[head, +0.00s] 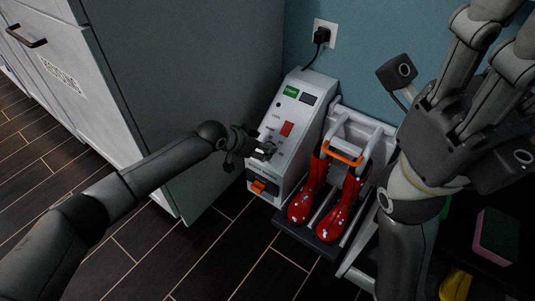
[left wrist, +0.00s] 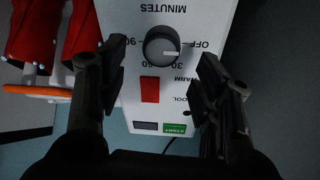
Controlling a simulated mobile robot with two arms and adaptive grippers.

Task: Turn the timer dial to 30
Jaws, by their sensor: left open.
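The timer dial (left wrist: 161,45) is a dark round knob on the white machine (head: 302,100), seen upside down in the left wrist view. Its white pointer mark faces right in that view, near OFF and on the side toward 30. OFF, 30, 60 and 90 are printed around it. My left gripper (left wrist: 160,58) is open, with one finger on each side of the dial and gaps between. In the head view the left gripper (head: 260,148) covers the dial at the machine's front. My right gripper (head: 437,50) is raised at the right, fingers spread, empty.
A red switch (left wrist: 150,90) and a green START button (left wrist: 175,129) are on the same panel. Red boots (head: 338,212) with an orange handle (head: 342,153) stand beside the machine. A grey cabinet (head: 190,90) is close on the left. A plug (head: 322,35) is in the wall outlet.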

